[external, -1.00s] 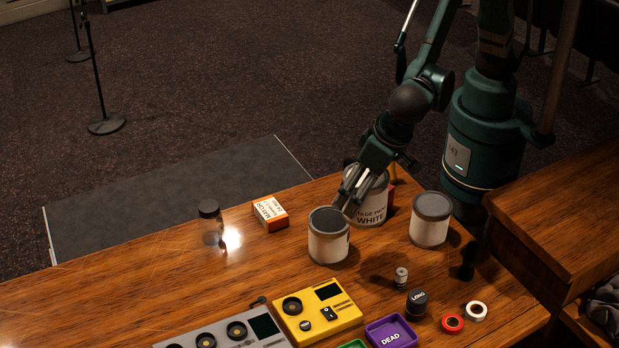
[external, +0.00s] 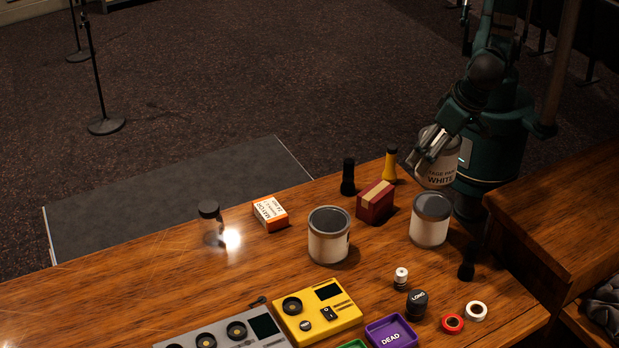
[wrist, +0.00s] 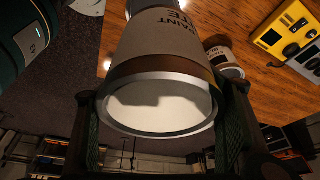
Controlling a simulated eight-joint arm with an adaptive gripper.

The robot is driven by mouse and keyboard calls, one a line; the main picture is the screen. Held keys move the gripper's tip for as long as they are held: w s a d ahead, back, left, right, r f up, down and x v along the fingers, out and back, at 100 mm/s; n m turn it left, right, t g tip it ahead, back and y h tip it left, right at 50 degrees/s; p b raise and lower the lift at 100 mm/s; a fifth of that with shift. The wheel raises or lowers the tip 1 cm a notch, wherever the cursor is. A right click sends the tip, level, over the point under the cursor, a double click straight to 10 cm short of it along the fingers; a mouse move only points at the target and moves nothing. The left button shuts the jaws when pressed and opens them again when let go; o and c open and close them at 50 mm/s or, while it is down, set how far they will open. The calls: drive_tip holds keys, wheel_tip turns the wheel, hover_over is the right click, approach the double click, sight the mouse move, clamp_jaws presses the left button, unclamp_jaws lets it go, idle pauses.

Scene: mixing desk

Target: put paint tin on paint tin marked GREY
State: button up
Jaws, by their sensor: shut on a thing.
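A paint tin labelled WHITE (external: 441,172) is in my gripper (external: 428,158). In the wrist view the tin (wrist: 160,45) fills the middle, with a finger on each side. A dark-lidded tin with a pale label (external: 430,228) stands at the desk's right, just below the held tin in the picture; their gap in depth is unclear. Another dark-lidded tin (external: 328,240) stands further left. I cannot read a GREY mark on either. One standing tin shows partly in the wrist view (wrist: 224,56).
A dark red box (external: 375,204), a black bottle (external: 348,178) and a yellow one (external: 390,166) stand near the back edge. A medicine box (external: 270,213) and a glass jar (external: 210,224) are left. A yellow device (external: 318,312), purple tray (external: 391,333) and tape rolls (external: 453,323) are in front.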

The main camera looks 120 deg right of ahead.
drive_tip(key=shift+s+d+r, duration=0.1)
drive_tip(key=shift+s+d, duration=0.05)
drive_tip(key=shift+s, duration=0.6)
hover_over(427, 200)
drive_tip(key=shift+w+f, duration=0.15)
drive_tip(key=shift+f, duration=2.8)
drive_tip(key=shift+f, duration=0.15)
drive_tip(key=shift+f, duration=1.9)
drive_tip(key=shift+f, duration=0.2)
drive_tip(key=o, duration=1.7)
drive_tip(key=shift+c, duration=0.2)
drive_tip(key=shift+r, duration=0.2)
